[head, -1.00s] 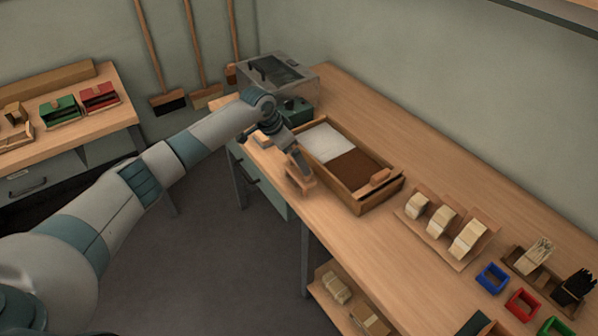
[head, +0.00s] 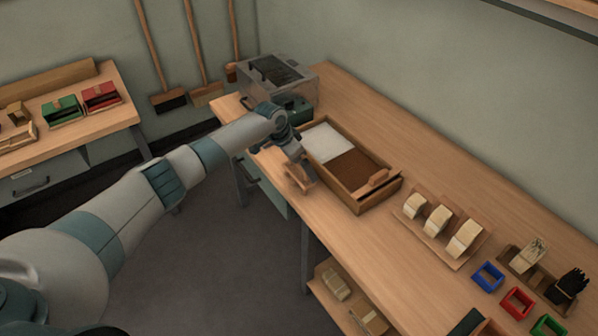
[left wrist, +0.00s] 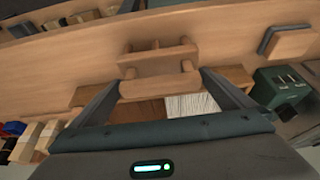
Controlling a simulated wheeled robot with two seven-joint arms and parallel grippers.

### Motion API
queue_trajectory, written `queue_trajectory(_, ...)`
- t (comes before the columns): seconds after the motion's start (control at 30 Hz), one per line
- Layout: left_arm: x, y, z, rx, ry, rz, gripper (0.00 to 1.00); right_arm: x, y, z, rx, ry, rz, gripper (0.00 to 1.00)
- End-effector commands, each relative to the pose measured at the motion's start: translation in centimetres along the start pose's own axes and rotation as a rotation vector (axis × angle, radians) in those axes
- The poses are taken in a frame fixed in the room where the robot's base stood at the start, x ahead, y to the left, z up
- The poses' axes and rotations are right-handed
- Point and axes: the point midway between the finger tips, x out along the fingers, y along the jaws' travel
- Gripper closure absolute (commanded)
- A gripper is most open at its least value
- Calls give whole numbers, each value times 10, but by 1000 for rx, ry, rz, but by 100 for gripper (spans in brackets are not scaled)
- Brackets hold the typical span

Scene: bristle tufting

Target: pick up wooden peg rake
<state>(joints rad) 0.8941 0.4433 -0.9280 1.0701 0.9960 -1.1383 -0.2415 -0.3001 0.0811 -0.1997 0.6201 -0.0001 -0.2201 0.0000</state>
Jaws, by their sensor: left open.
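The wooden peg rake (left wrist: 160,87) appears to be the light wooden piece with a bar and short pegs at the middle of the left wrist view. In the head view a small wooden piece (head: 299,187) shows at the near bench edge, partly hidden by my gripper. My left gripper (left wrist: 160,76) is open, with one finger on each side of the wooden piece; I cannot tell whether they touch it. In the head view the gripper (head: 301,176) is low over the bench edge. My right gripper is not in view.
A wooden tray (head: 360,209) with white and brown sections lies just right of the gripper. A grey and green machine (head: 292,104) stands behind. Wooden blocks (head: 437,221) and coloured bins (head: 487,276) sit farther right. The bench strip behind the tray is clear.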

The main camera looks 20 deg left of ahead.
Motion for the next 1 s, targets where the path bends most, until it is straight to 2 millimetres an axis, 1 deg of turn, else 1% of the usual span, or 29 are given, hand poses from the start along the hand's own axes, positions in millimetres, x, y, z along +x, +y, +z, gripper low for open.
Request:
queue_trajectory(0.17, 0, 0, 0, 0, 0, 0, 0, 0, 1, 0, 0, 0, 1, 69)
queue_trajectory(0.2, 0, 0, 0, 0, 0, 0, 5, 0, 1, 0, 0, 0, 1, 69)
queue_trajectory(0.23, 0, 0, 0, 0, 0, 0, 12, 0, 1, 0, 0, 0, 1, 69)
queue_trajectory(0.33, 0, 0, 0, 0, 0, 0, 36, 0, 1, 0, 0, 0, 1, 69)
queue_trajectory(0.63, -1, 0, -1, 0, 1, 0, 36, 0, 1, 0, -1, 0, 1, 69)
queue_trajectory(0.77, -5, 0, -3, 1, 3, 0, 36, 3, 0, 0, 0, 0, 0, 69)
queue_trajectory(0.87, -11, 0, -6, 1, 4, 0, 36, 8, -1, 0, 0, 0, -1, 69)
queue_trajectory(1.0, -28, -1, -13, 3, 5, -2, 36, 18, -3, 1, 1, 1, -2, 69)
